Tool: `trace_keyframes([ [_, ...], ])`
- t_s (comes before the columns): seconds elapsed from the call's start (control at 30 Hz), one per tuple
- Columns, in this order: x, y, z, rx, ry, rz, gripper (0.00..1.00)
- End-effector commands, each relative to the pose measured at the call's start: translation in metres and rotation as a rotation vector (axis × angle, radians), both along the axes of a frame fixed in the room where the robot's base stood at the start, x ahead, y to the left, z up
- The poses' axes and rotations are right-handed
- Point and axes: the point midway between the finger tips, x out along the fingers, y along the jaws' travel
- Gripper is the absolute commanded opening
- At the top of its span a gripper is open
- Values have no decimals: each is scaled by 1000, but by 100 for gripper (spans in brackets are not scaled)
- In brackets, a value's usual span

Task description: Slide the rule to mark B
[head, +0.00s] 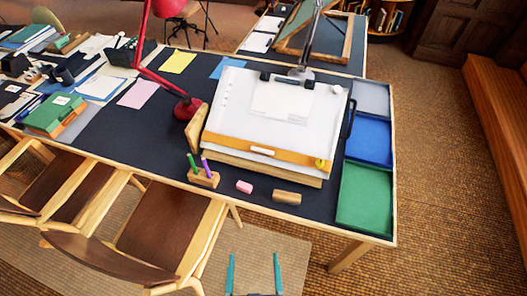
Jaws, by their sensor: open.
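A white drawing board (232,92) lies tilted on the dark desk. The orange rule (228,142) lies across its lower part, with a small white handle or label at its middle and a yellow knob (320,163) at its right end. Small marks (222,100) run along the board's left side; their letters are too small to read, so I cannot tell which is B. A paper sheet (283,100) is on the board's upper half. My gripper (254,254) is open and empty, its two teal fingers wide apart, in front of the desk and well short of the rule.
A pen block (205,179), pink eraser (244,187) and wooden block (286,197) stand along the desk's front edge. A red lamp (187,108) is left of the board. Grey, blue and green trays (366,198) line the right. Chairs (165,232) stand at front left.

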Motion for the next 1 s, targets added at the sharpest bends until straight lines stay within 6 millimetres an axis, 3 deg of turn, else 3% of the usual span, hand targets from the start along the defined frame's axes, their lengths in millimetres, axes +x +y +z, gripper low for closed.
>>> trace_keyframes([
  [0.03, 19, 3, -3, -2, 1, 1, 89],
  [0.23, 82, 11, -12, -11, 39, -25, 89],
  [0.47, 156, 14, -3, -21, 69, -94, 89],
  [0.8, 250, 11, 46, -14, 81, -254, 89],
  [1.0, 275, 9, 71, -2, 80, -323, 89],
])
